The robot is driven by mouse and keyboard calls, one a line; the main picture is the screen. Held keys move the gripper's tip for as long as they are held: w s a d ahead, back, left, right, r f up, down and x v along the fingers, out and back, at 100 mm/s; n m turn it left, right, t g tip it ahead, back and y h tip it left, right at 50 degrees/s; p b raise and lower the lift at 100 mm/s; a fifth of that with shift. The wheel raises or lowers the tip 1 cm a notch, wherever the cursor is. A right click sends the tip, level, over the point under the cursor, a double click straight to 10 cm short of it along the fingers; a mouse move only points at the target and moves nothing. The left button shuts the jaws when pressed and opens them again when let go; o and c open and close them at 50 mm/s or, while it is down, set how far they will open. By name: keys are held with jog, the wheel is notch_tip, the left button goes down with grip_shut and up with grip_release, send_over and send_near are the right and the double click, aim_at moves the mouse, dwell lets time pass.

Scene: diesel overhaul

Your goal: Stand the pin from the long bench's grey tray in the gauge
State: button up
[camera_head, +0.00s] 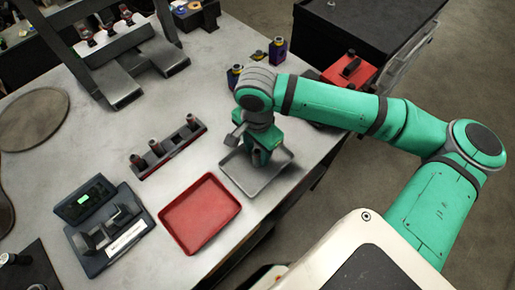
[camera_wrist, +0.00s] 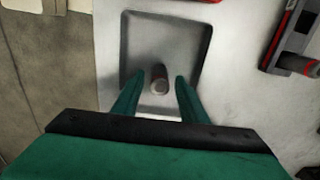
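In the head view the grey tray (camera_head: 279,183) lies near the bench's right edge, and my arm hides the pin there. My gripper (camera_wrist: 157,84) is open above the tray, pointing down, one finger on each side of the pin with visible gaps. It also shows in the head view (camera_head: 260,157). A dark gauge with a green display (camera_head: 84,199) sits on the bench at the lower left.
A red tray (camera_head: 187,229) lies between the gauge and the grey tray. A dark rack (camera_head: 172,153) holding several pins stands behind it. Small bottles (camera_head: 278,50) and a red box (camera_head: 350,70) are beyond my arm. A dark metal stand (camera_head: 120,88) is at the back.

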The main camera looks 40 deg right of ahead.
jog(key=shift+w+a, duration=0.1)
jog(key=shift+w, duration=0.05)
grip_shut()
jog(key=shift+s+d+r, duration=0.15)
jog(key=shift+s+d, duration=0.05)
jog(key=shift+w+a+r, duration=0.1)
jog(key=shift+a+r, duration=0.1)
jog(key=shift+r, duration=0.55)
jog(key=shift+d+r, duration=0.1)
jog(key=shift+r, duration=1.75)
